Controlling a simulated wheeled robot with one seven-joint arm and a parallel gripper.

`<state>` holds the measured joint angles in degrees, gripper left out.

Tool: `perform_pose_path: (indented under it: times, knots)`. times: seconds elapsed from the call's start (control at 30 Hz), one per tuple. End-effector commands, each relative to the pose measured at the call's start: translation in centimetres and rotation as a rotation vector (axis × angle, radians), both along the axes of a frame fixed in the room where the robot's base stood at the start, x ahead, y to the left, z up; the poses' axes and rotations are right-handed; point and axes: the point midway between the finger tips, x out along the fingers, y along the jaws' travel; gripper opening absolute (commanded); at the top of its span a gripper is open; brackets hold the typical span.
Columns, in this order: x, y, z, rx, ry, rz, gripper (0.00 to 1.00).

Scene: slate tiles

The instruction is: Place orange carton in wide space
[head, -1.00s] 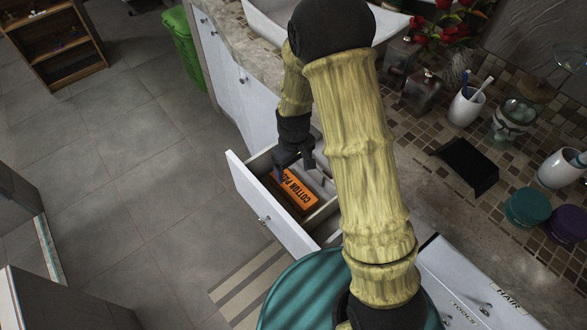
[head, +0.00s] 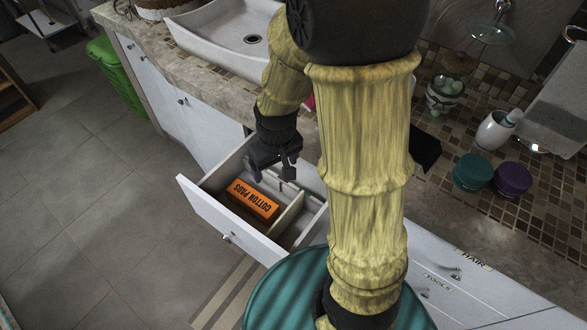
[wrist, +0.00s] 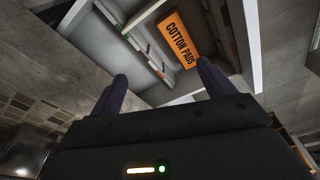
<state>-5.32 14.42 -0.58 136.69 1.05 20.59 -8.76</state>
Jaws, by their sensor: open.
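The orange carton (head: 253,199), printed "COTTON PADS", lies in a compartment of the open drawer (head: 209,215). A light divider (head: 287,215) separates that compartment from another one on the right. My gripper (head: 285,172) is above the back of the drawer, open and empty, apart from the carton. In the wrist view the orange carton (wrist: 179,40) shows beyond my two dark fingers (wrist: 160,88), inside the drawer. My arm hides part of the drawer's right end in the head view.
A sink (head: 230,40) is set in the counter behind the drawer. A teal round container (head: 472,172) and a purple one (head: 512,178) stand on the mosaic counter at right. A green bin (head: 116,75) stands at far left. Open tiled floor lies left of the drawer.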

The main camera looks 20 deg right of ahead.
Motion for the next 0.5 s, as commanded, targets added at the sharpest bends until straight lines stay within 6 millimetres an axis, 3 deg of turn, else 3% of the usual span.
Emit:
perform_pose_path:
  times: [0.1, 0.23, 0.5]
  knots:
    - [-2.8, -1.7, 2.4, 0.013, -0.046, -0.107, 0.81]
    - [-5.0, -2.7, 3.6, 0.021, -0.076, -0.188, 0.81]
    - [-5.8, -3.0, 4.0, 0.025, -0.085, -0.22, 0.81]
